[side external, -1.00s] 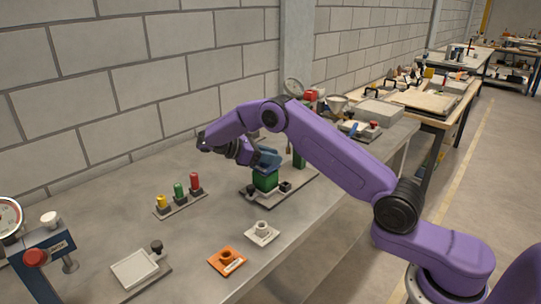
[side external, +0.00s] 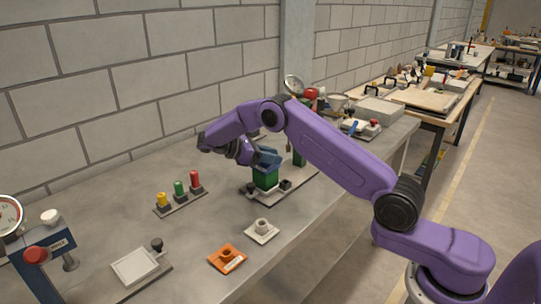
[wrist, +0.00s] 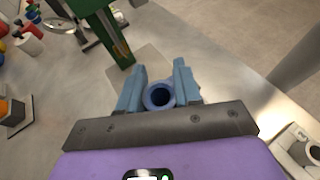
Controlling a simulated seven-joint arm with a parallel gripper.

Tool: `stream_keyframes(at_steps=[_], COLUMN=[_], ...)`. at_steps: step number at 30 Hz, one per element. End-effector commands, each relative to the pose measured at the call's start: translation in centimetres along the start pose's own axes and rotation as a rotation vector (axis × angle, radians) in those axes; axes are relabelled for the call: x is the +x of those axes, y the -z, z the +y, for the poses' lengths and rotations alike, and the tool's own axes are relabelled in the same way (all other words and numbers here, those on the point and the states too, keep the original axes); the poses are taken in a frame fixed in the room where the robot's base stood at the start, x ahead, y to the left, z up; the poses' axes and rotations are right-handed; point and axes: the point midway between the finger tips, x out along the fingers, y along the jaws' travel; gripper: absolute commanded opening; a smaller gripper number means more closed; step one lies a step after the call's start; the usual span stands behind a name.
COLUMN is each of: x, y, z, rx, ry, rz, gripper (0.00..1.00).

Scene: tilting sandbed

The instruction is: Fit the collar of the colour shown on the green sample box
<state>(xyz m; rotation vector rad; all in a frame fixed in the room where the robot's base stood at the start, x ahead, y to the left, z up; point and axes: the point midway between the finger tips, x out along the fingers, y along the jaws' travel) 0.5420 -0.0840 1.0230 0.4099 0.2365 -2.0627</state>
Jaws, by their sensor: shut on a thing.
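My gripper (side external: 266,158) has blue-grey fingers and is shut on a blue ring-shaped collar (wrist: 158,96), seen in the wrist view with its dark bore facing the camera. In the side external view, the fingers are just above a green block (side external: 265,180) on a grey base plate; I cannot tell whether they touch it, and the collar is not clear there. A green upright (wrist: 98,20) with a brownish strip shows in the wrist view. I cannot tell which green thing is the sample box. An orange collar piece (side external: 227,258) and a whitish one (side external: 262,231) sit on the bench.
Yellow (side external: 162,200), green (side external: 179,190) and red (side external: 195,181) pegs stand on a rack at left. A pale square tray (side external: 134,266) and a blue stand with a red knob (side external: 36,255) are at front left. A green post (side external: 299,150) stands behind the block. Bare bench lies between.

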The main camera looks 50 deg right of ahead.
Motion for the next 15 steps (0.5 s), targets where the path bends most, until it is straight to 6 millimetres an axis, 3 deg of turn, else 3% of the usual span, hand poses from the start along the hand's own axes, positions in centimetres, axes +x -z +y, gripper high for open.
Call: stream_keyframes(at_steps=[15], x=[0.17], y=[0.39], z=[0.01], rx=[0.001], ry=[0.000], rz=[0.000], gripper=[0.03])
